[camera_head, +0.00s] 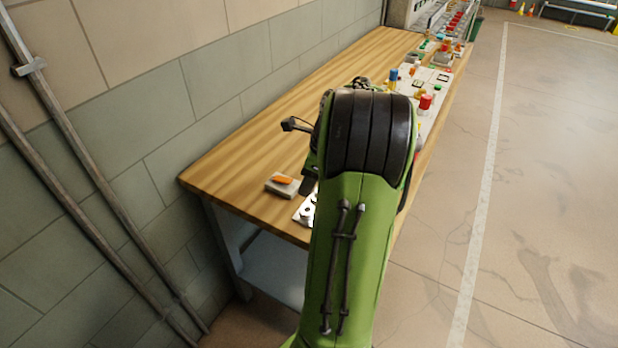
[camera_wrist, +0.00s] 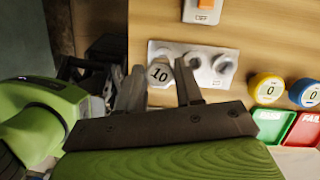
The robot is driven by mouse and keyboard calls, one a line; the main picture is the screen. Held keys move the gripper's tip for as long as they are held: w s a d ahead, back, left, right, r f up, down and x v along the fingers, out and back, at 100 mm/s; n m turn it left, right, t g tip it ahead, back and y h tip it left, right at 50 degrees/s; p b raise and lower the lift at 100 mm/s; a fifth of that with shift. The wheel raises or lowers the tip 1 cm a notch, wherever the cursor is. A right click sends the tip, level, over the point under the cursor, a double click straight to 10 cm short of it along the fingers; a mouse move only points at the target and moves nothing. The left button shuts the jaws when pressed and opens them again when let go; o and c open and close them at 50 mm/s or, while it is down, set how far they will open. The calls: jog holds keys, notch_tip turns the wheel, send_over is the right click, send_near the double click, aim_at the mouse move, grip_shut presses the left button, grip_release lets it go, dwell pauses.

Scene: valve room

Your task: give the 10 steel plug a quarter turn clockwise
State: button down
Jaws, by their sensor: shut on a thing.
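The steel plug marked 10 (camera_wrist: 160,73) is a pale, faceted piece at the left end of a metal plate (camera_wrist: 154,47) in the wrist view. My gripper (camera_wrist: 161,84) has one finger on each side of the plug and is shut on it. The plug's lower part is hidden behind the fingers. In the head view a bit of the pale plate (camera_head: 305,211) shows beside my arm, which hides the gripper and the plug.
Two more round fittings (camera_wrist: 208,64) sit on the plate. A box with an orange switch, marked OFF (camera_wrist: 202,12), lies beyond. Yellow (camera_wrist: 266,87) and blue (camera_wrist: 306,92) round pieces marked 0, a green tray (camera_wrist: 273,125) and red FAIL tray (camera_wrist: 305,130) stand right. A wall borders the bench (camera_head: 240,165).

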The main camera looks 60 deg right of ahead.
jog(key=shift+f+b, duration=0.6)
jog(key=shift+f, duration=0.6)
jog(key=shift+r+n+p, duration=0.2)
jog(key=shift+n+p, duration=0.5)
jog(key=shift+p, duration=0.1)
jog(key=n+y+p, duration=0.1)
jog(key=n+p, duration=0.1)
jog(key=shift+n+g, duration=0.3)
jog(key=shift+n, duration=0.1)
jog(key=n+p, duration=0.2)
jog(key=n, duration=0.1)
jog(key=shift+g+y+p, duration=0.3)
jog(key=shift+g, duration=0.1)
jog(key=shift+f+n, duration=0.15)
jog(key=shift+n, duration=0.85)
jog(key=shift+f, duration=0.1)
jog(key=shift+w+d+f, duration=0.15)
jog(key=shift+f, duration=0.9)
